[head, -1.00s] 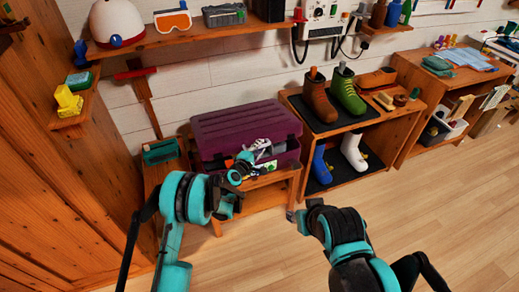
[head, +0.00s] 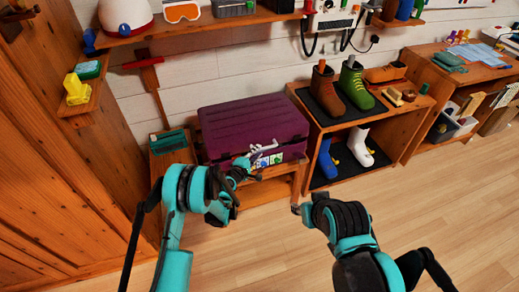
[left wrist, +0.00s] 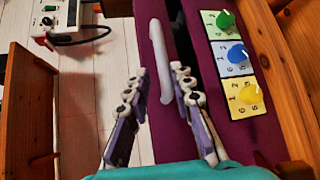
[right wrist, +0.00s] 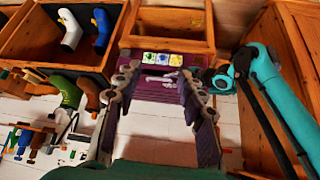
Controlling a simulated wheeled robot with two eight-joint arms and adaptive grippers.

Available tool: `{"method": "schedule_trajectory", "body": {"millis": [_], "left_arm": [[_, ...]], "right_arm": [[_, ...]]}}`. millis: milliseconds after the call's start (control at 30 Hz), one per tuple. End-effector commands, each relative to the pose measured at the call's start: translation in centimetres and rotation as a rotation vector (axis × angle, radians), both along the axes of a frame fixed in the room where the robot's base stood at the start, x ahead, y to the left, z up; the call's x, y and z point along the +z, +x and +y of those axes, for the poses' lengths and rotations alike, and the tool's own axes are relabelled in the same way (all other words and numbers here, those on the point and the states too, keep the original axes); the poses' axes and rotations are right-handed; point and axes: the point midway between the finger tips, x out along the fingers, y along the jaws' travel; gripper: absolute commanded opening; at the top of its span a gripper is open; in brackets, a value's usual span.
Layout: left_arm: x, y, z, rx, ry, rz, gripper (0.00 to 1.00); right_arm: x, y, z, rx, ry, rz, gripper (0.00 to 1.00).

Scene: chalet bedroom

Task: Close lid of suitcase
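The purple suitcase (head: 250,122) stands on a low wooden bench in the head view, its lid down over the base. A dark seam runs along its front in the left wrist view; I cannot tell if it is fully shut. The pale handle (left wrist: 160,62) is on its front, beside coloured number tags (left wrist: 236,58). My left gripper (head: 246,163) is at the suitcase front near the handle. Its fingers (left wrist: 158,80) are apart with nothing clearly held. My right gripper (head: 297,208) hangs in front of the bench, away from the suitcase. Its fingers (right wrist: 158,85) are apart and empty.
The wooden bench (head: 262,192) carries the suitcase. A shoe rack (head: 395,128) with boots stands close on its right. A wooden wardrobe (head: 60,180) is at the left. A wall shelf (head: 205,24) runs above. The floor (head: 440,210) at front right is clear.

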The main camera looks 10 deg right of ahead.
Motion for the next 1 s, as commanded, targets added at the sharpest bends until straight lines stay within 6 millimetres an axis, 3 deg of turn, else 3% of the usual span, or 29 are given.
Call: {"method": "schedule_trajectory", "body": {"millis": [300, 667, 833, 933, 1000], "left_arm": [[-1.2, -0.8, 1.3, 0.001, -0.001, 0.000, 0.22], [-1.3, -0.9, 1.3, 0.001, 0.000, -0.001, 0.22], [-0.5, -0.8, 1.5, -0.002, 0.013, -0.004, 0.22], [1.7, -0.6, 1.9, -0.010, 0.056, -0.014, 0.22], [4.4, -0.6, 2.5, -0.021, 0.112, -0.025, 0.22]], "right_arm": [[0.0, 0.0, 0.0, 0.000, 0.000, 0.000, 0.40], [0.0, 0.0, 0.0, 0.000, 0.000, 0.000, 0.40], [0.4, 0.3, 0.0, 0.002, -0.002, 0.004, 0.00], [1.5, 1.3, -0.1, 0.009, -0.006, 0.015, 0.00], [2.7, 2.6, -0.2, 0.018, -0.011, 0.031, 0.00]]}}
